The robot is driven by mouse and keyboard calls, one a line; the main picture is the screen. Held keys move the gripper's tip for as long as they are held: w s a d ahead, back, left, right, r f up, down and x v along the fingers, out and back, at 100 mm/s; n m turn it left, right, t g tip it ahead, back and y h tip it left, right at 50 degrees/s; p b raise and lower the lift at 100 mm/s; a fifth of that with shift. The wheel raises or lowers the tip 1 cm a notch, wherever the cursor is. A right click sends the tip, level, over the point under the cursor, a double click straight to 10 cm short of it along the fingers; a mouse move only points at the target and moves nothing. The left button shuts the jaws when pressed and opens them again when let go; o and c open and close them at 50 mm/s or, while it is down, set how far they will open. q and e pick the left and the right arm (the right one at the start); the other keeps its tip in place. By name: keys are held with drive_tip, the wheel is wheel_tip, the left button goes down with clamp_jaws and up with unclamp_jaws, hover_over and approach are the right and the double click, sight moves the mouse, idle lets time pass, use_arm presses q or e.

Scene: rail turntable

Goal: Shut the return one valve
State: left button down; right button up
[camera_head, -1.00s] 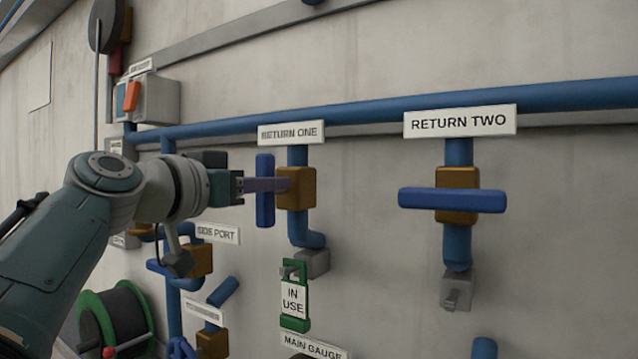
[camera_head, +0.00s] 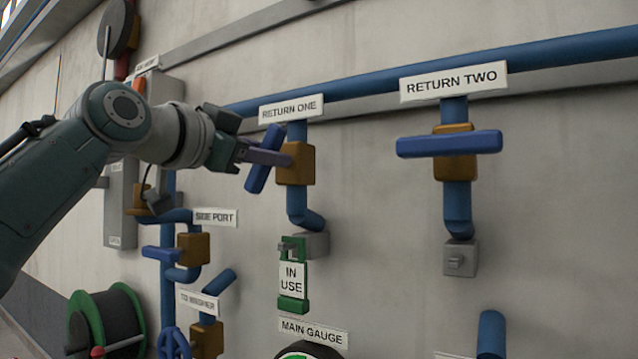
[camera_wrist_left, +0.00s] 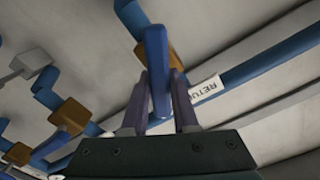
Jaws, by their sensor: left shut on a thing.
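The return one valve has a brown body (camera_head: 300,165) on a blue pipe, under the RETURN ONE label (camera_head: 291,108). Its blue lever handle (camera_head: 257,178) is tilted, with the top leaning right and the lower end to the left. My left gripper (camera_head: 272,157) is shut on the handle near its middle, and a finger hides part of it. In the left wrist view the blue handle (camera_wrist_left: 156,50) stands between the two fingers. My right gripper does not show.
The return two valve's blue handle (camera_head: 449,144) lies crosswise to its pipe at the right. A green IN USE tag (camera_head: 292,303) hangs below return one. The side port valve (camera_head: 194,249) and a hose reel (camera_head: 105,320) are at lower left.

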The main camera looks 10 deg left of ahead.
use_arm(q)
drive_tip(key=m+b, duration=0.2)
drive_tip(key=m, duration=0.1)
drive_tip(key=shift+f, duration=0.3)
drive_tip(key=shift+d+m+b, duration=0.1)
drive_tip(key=shift+m+b, duration=0.3)
drive_tip(key=shift+m, duration=1.4)
drive_tip(key=m, duration=0.2)
drive_tip(key=shift+s+d+m, duration=0.1)
drive_tip(key=shift+m, duration=0.2)
drive_tip(key=shift+d+f+m+p, duration=0.15)
drive_tip(key=shift+m+p, duration=0.45)
drive_tip(key=shift+m, duration=0.9)
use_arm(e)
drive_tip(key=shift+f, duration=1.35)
use_arm(q)
drive_tip(key=c, duration=0.7)
unclamp_jaws()
